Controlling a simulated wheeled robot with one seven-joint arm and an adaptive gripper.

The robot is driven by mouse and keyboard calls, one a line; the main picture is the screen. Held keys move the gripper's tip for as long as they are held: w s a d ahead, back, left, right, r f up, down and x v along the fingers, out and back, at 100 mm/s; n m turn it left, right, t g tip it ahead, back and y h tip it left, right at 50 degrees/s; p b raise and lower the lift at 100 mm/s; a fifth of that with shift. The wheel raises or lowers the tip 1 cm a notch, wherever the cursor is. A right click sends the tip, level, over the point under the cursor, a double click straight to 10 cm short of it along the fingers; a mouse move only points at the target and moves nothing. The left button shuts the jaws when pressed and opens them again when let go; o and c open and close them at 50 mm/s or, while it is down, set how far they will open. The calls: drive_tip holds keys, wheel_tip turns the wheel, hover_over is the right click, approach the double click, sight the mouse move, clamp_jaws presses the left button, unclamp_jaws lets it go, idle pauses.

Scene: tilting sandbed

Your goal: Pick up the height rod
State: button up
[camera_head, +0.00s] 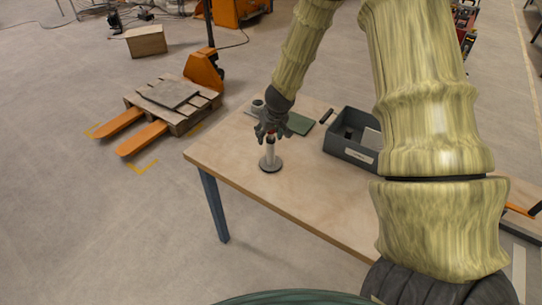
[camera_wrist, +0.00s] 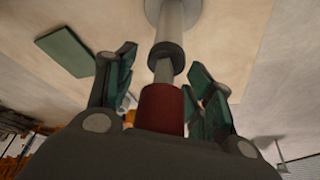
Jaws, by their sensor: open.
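The height rod (camera_head: 270,155) stands upright on its round base on the wooden table, near the table's left side. In the wrist view the rod (camera_wrist: 168,58) shows a pale shaft, a dark collar and a red section close to the palm. My gripper (camera_head: 270,132) is over the rod's upper part. In the wrist view its fingers (camera_wrist: 165,85) are open, one on each side of the rod, with visible gaps. The rod's top end is hidden by my gripper in the head view.
A green flat piece (camera_head: 299,123) lies just behind the rod; it also shows in the wrist view (camera_wrist: 65,52). A grey cup-like item (camera_head: 257,106) stands behind left. A dark bin (camera_head: 348,152) and a small black item (camera_head: 326,116) are to the right. The table front is clear.

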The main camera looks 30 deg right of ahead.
drive_tip(key=shift+c, duration=0.2)
clamp_jaws()
drive_tip(key=shift+r, duration=0.1)
